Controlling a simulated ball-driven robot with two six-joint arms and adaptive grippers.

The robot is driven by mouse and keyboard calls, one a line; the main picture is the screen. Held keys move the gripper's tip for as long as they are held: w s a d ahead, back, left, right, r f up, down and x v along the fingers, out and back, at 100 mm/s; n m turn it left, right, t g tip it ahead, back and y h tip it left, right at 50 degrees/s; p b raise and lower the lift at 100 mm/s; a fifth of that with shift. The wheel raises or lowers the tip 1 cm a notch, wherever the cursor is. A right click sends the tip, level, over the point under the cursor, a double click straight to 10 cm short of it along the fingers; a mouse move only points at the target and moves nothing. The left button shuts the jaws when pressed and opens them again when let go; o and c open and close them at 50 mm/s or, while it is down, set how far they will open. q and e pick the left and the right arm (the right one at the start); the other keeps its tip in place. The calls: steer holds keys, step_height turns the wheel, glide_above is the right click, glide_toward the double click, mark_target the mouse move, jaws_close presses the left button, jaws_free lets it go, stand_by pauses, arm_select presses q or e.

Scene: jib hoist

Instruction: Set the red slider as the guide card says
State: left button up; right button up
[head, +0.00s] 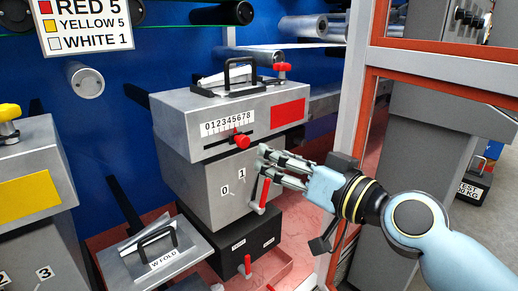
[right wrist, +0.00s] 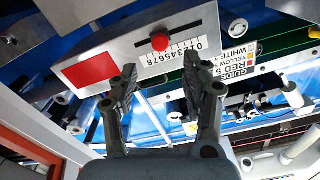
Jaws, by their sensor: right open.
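The guide card (head: 90,22) at the upper left of the head view reads RED 5, YELLOW 5, WHITE 1. The red slider (head: 241,141) is a red knob in a slot below a 0 to 8 scale (head: 229,124) on a grey box with a red patch. Its red pointer looks near 5 in the head view; the exact mark is unclear. My right gripper (head: 267,160) is open and empty, just right of and below the knob, apart from it. In the right wrist view, the knob (right wrist: 160,42) shows beyond the open fingers (right wrist: 167,76). My left gripper is out of view.
A red-handled lever (head: 263,195) beside 0 and 1 marks sits below, close to my right fingers. An orange and grey frame post (head: 348,120) stands right of them. A yellow-marked box (head: 30,185) is at left, a W FOLD plate (head: 160,252) in front.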

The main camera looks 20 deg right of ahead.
steer(key=v, duration=0.3)
stand_by(0.5)
steer(key=s+d+f+m+g+h, duration=0.1)
steer(key=d+f+g+h, duration=0.1)
steer(key=f, duration=0.8)
steer(key=s+d+f+g+h, duration=0.1)
steer(key=d+f+g, duration=0.1)
steer(key=f, duration=0.8)
steer(key=s+d+f+g+h, duration=0.1)
steer(key=s+f, duration=0.2)
steer(key=f, duration=0.3)
steer(key=s+d+f+g, duration=0.1)
steer(key=s+f+g, duration=0.15)
steer(key=f, duration=0.45)
steer(key=s+f+g+h, duration=0.1)
steer(key=s+f, duration=0.3)
steer(key=f, duration=0.2)
steer(key=s+d+f+g, duration=0.1)
steer(key=s+f, duration=0.4)
steer(key=s, duration=0.6)
steer(key=s+d+f+g+h, duration=0.1)
steer(key=s+f+g, duration=0.3)
steer(key=s, duration=0.7)
steer(key=s+d+f+n+g+h, duration=0.1)
steer(key=s+f+g, duration=0.2)
steer(key=s+f, duration=0.5)
steer(key=s, duration=0.2)
steer(key=shift+s, duration=0.4)
